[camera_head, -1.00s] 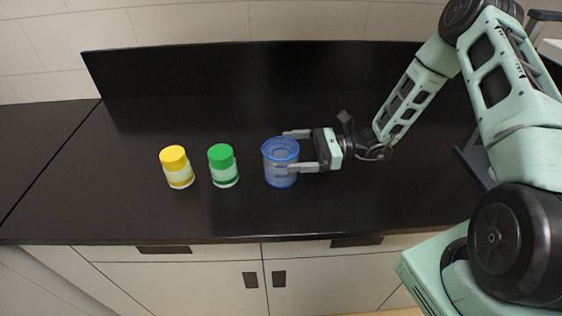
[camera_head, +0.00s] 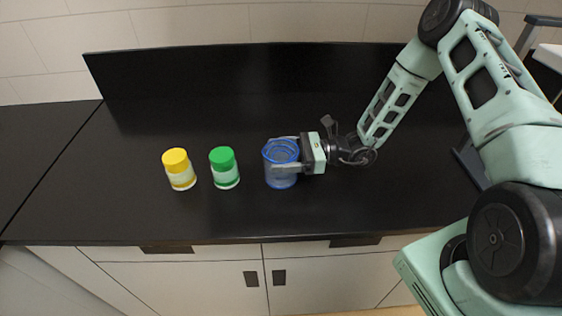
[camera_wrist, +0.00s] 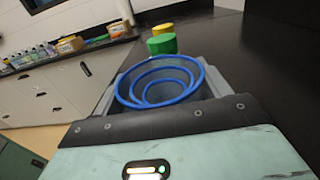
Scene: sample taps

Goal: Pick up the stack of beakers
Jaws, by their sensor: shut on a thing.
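The stack of beakers (camera_head: 281,178) is clear blue with blue rims and stands upright on the black counter. In the wrist view the stack (camera_wrist: 160,82) shows several nested rims between the fingers. My gripper (camera_head: 284,153) reaches in from the right, with one finger on the far side and one on the near side of the stack, and is shut on it near the upper part. The beakers' base appears to be on the counter; I cannot tell of any gap beneath it.
A green-lidded jar (camera_head: 224,168) stands just left of the stack, and a yellow-lidded jar (camera_head: 179,170) stands further left. The black counter (camera_head: 120,215) is clear in front of them. A black back panel (camera_head: 200,85) rises behind. A grey stand (camera_head: 470,160) is at the right.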

